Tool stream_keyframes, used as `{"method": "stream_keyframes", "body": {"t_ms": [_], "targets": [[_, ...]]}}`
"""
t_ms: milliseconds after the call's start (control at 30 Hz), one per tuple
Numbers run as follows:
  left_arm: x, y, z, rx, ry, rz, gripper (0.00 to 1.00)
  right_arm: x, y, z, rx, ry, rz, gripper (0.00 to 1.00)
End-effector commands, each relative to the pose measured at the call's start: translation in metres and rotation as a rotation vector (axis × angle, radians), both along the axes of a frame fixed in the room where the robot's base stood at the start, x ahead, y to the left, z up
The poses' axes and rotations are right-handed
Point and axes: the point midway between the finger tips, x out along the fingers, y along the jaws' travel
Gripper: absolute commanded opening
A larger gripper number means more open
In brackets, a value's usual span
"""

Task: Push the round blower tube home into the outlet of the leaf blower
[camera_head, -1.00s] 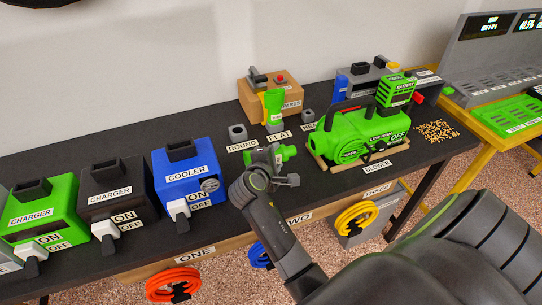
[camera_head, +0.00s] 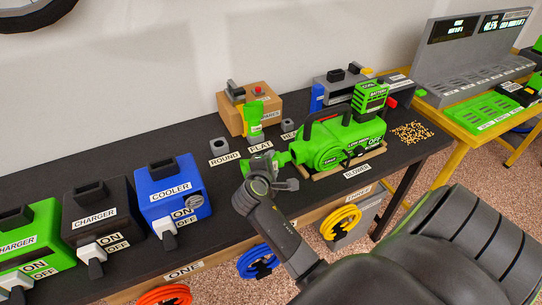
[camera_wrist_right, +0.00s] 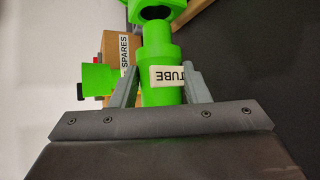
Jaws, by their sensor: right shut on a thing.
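The green leaf blower (camera_head: 325,150) sits on the black bench, and its outlet (camera_wrist_right: 158,12) shows a dark round opening in the right wrist view. My right gripper (camera_head: 284,172) is shut on the green round tube (camera_head: 276,160). In the right wrist view the tube (camera_wrist_right: 160,52) sits between the two grey fingers, with a white TUBE label. Its narrower end points at the outlet and overlaps the lower rim of the opening. I cannot tell whether it is inside. My left gripper is not in view.
A green flat nozzle (camera_head: 254,116) stands upright behind the tube. The ROUND holder (camera_head: 219,146) is empty. A brown SPARES box (camera_head: 232,108) is at the back. The blue cooler (camera_head: 172,190) and chargers stand left. Loose pellets (camera_head: 411,132) lie right of the blower.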

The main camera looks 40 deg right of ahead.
Motion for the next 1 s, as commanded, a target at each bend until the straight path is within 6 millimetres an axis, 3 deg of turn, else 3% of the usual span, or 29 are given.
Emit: {"method": "stream_keyframes", "body": {"t_ms": [1000], "targets": [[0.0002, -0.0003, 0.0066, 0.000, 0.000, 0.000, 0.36, -0.0002, 0.0002, 0.0013, -0.003, -0.010, 0.000, 0.10]]}}
